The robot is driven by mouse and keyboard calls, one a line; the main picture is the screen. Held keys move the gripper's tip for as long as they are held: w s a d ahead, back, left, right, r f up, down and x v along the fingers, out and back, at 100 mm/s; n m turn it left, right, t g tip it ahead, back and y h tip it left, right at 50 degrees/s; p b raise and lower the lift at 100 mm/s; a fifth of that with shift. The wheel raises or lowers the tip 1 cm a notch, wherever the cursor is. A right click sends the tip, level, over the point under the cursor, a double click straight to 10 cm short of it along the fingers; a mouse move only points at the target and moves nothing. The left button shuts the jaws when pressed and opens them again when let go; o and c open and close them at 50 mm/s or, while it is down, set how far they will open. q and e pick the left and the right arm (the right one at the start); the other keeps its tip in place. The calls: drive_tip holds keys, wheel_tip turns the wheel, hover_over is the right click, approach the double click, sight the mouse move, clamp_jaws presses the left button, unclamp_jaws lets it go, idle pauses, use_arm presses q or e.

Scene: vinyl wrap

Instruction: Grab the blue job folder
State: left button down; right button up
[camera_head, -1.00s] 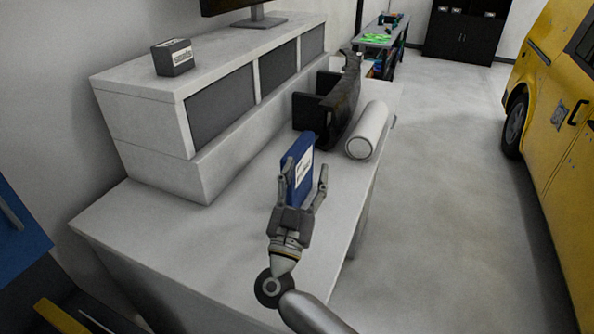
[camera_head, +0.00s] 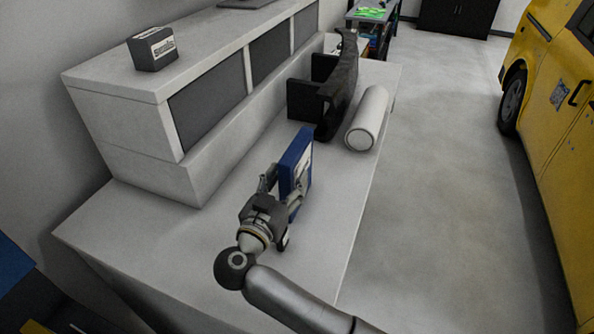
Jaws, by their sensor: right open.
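My right gripper (camera_head: 283,186) is at the folder's near end. Its fingers are apart, one on each side of the folder. I cannot tell whether either finger touches it. The folder's lower near part is partly hidden by the gripper. My left gripper is not in view.
Behind the folder are a black holder (camera_head: 311,100) with a dark curved piece and a white roll (camera_head: 367,118). A raised shelf unit (camera_head: 130,125) runs along the left, with a small box (camera_head: 152,48) on top. A yellow vehicle (camera_head: 560,130) stands right, across clear floor.

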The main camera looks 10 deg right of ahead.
drive_tip(key=shift+p+x, duration=0.35)
drive_tip(key=shift+x, duration=0.5)
drive_tip(key=p+x, duration=0.2)
drive_tip(key=x, duration=0.2)
drive_tip(key=shift+w, duration=0.1)
drive_tip(key=shift+w+d+f, duration=0.15)
drive_tip(key=shift+f, duration=0.1)
drive_tip(key=c, duration=0.9)
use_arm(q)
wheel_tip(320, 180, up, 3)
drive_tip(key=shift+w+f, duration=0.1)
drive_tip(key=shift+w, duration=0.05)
use_arm(e)
clamp_jaws()
